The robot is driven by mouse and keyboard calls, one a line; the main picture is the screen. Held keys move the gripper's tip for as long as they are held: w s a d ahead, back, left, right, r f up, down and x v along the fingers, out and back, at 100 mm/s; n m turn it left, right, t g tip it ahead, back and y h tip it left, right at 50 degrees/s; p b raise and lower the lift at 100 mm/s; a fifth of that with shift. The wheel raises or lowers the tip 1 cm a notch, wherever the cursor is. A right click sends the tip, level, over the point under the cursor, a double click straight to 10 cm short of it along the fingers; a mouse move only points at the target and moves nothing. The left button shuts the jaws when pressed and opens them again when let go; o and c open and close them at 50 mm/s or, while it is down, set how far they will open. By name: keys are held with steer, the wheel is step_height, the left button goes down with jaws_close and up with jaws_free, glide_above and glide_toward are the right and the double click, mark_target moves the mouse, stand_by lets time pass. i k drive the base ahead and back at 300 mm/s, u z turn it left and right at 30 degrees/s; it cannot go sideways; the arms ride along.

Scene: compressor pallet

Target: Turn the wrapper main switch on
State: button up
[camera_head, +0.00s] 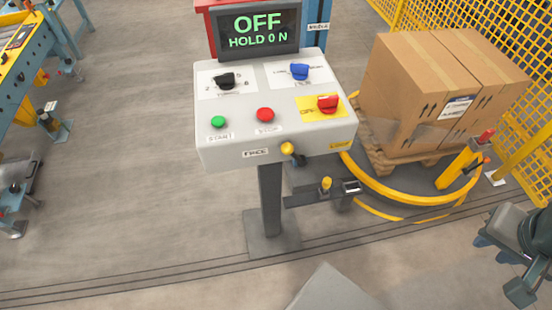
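The wrapper's control panel (230,152) is a light grey sloped box on a dark post. A red rotary knob (327,104) sits on a yellow plate (307,113) at the panel's right; this looks like the main switch. The plate's lettering is too small to read surely. The screen (259,30) above shows "OFF" and "HOLD 0 N" in green. My gripper (500,265), dark grey, is partly in view at the lower right edge, well apart from the panel and touching nothing visible. Its finger opening is unclear.
The panel also has a black knob (225,81), a blue knob (299,71), a green button (218,122) and a red button (265,114). Cartons (400,90) on a pallet stand at right, near a yellow curved rail (395,190) and mesh fence (495,30). Floor left of the panel is clear.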

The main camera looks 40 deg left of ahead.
mark_target(327, 105)
steer(key=k, duration=0.2)
steer(key=u, duration=1.05)
steer(key=k, duration=1.05)
steer(key=z, duration=1.45)
steer(key=i, duration=1.15)
steer(key=u, duration=1.3)
steer(key=i, duration=0.75)
steer(key=u, duration=0.9)
